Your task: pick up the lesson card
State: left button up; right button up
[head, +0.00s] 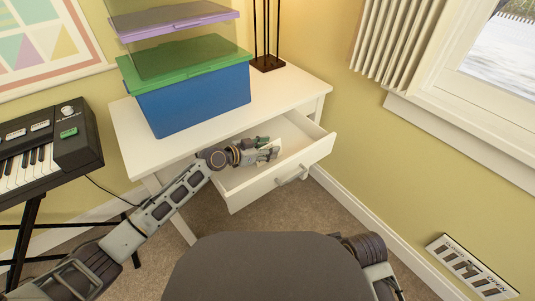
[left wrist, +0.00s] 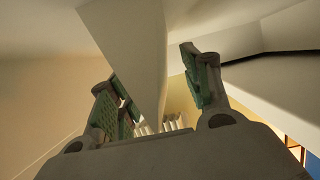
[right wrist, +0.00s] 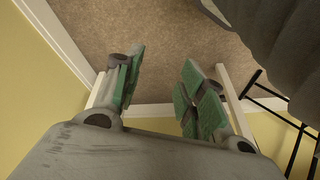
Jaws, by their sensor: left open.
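My left gripper (head: 268,149) is open and reaches down into the open drawer (head: 283,177) of the white desk. A pale flat piece, likely the lesson card (head: 278,143), shows at its fingertips, partly hidden by the fingers. In the left wrist view a pale panel (left wrist: 135,45) extends between the two green-padded fingers of the left gripper (left wrist: 152,85), with a gap to the right finger. No printing on it can be made out. My right gripper (right wrist: 161,88) is open and empty over the carpet, away from the desk.
A blue bin with a green lid (head: 195,100) stands on the desktop (head: 277,93), a purple-lidded clear box (head: 175,20) above it. A black lamp base (head: 267,63) is behind. A keyboard (head: 40,145) stands left. Carpet (head: 318,215) is free before the drawer.

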pick_arm(q)
jog(key=c, duration=0.9)
pick_arm(e)
jog(key=shift+w+r, duration=0.2)
jog(key=shift+w, duration=0.15)
pick_arm(q)
jog(key=shift+r+p, duration=0.3)
jog(key=shift+r, duration=0.4)
jog(key=shift+r+p, duration=1.3)
jog(key=shift+r, duration=3)
pick_arm(e)
jog(key=shift+g+h, duration=0.3)
jog(key=shift+g, duration=0.1)
jog(key=shift+s+d+f, duration=0.1)
jog(key=shift+d+f, duration=0.1)
jog(key=shift+f, duration=0.9)
jog(key=shift+s+d+f, duration=0.1)
jog(key=shift+d+f, duration=0.1)
jog(key=shift+f, duration=0.9)
